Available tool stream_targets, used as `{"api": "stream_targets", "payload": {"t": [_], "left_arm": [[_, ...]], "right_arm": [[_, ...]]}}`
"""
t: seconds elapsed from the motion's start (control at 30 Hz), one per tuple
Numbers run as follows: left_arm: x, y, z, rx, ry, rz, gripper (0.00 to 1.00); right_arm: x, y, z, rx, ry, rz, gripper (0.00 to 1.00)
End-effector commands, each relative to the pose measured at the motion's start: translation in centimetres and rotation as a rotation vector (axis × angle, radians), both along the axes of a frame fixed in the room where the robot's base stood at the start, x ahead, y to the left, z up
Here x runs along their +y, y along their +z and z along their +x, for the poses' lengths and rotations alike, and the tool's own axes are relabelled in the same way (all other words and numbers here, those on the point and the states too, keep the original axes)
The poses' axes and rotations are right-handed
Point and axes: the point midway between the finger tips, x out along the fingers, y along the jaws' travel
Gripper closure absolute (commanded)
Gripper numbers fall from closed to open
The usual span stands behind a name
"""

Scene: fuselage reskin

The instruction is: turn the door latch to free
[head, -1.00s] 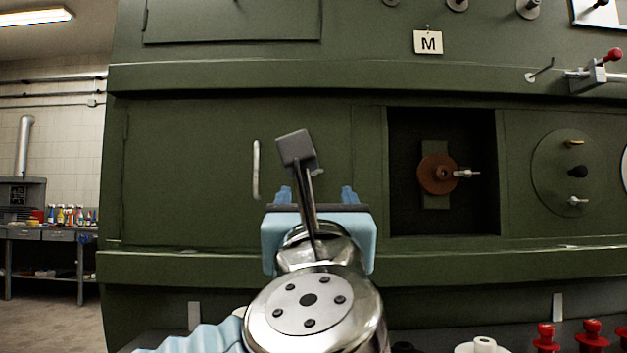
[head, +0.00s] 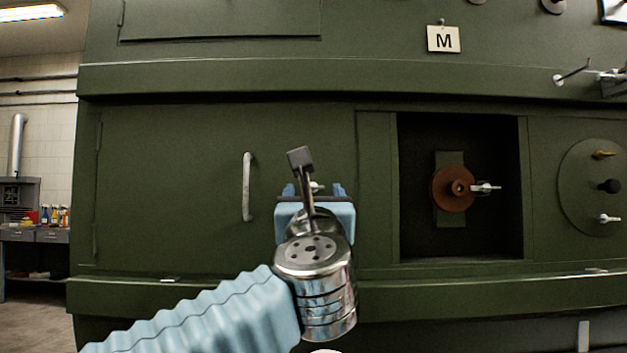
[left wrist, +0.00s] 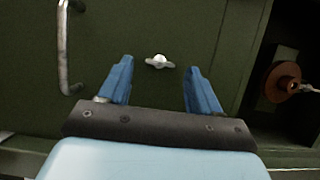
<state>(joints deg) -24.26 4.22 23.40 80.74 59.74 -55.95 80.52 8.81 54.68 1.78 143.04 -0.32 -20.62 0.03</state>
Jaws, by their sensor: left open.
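The door latch (left wrist: 160,62) is a small pale wing-shaped piece on the green door. In the left wrist view it lies roughly crosswise, between and beyond my blue fingertips. In the head view the latch (head: 317,187) is mostly hidden behind my wrist camera bracket and gripper. My left gripper (head: 313,190) faces the door; it also shows in the left wrist view (left wrist: 158,75), open and empty, its fingers to either side of the latch. I cannot tell how far the fingertips are from the door. My right gripper is not in view.
A metal door handle (head: 248,187) is left of the latch. Right of the door is a dark open recess (head: 420,235) with a brown disc (head: 453,188) and a wing piece. A ledge (head: 400,297) runs below the door.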

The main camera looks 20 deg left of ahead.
Motion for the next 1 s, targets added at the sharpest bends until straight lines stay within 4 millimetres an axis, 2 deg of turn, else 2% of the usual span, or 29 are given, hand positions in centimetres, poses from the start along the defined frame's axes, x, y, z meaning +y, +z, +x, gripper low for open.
{"api": "stream_targets", "payload": {"t": [0.2,0.47,0.83,1.0], "left_arm": [[0.5,0.7,1.6,0.001,0.000,0.000,0.36],[0.5,0.7,1.7,0.000,0.000,0.000,0.36],[0.5,0.7,1.6,0.000,0.000,-0.001,0.91],[0.5,0.6,1.6,-0.002,-0.001,-0.008,0.92]], "right_arm": [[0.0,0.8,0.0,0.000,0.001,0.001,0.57],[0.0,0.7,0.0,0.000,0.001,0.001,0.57],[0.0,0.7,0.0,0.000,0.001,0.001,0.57],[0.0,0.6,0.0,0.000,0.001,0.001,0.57]]}}
